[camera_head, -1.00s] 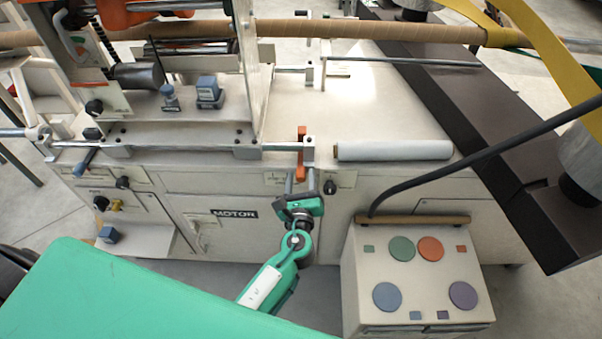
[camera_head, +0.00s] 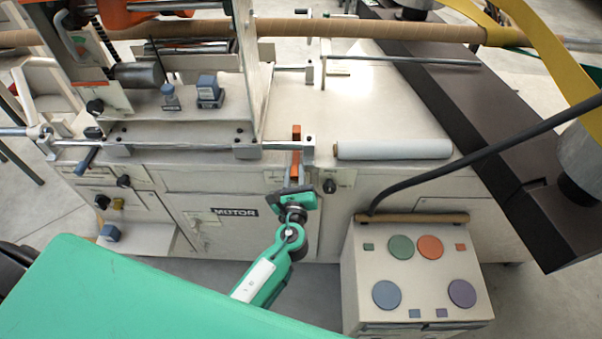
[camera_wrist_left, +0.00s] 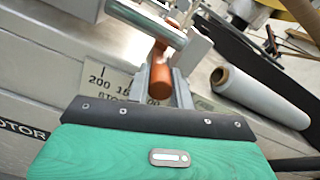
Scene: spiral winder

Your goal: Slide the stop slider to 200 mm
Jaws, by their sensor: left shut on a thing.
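The stop slider's orange handle (camera_head: 296,134) stands at the right end of the steel rail on the machine's front edge, close to the end bracket (camera_head: 309,147). My left gripper (camera_head: 294,166) reaches up from below and is shut on the handle. In the left wrist view the orange handle (camera_wrist_left: 160,82) sits between the two grey fingers. A scale label (camera_wrist_left: 117,82) shows "200", part of "150" and "00", partly hidden by the fingers. The handle is to the right of the "200" mark. My right gripper is not in view.
A white roll (camera_head: 394,149) lies on the table right of the rail.

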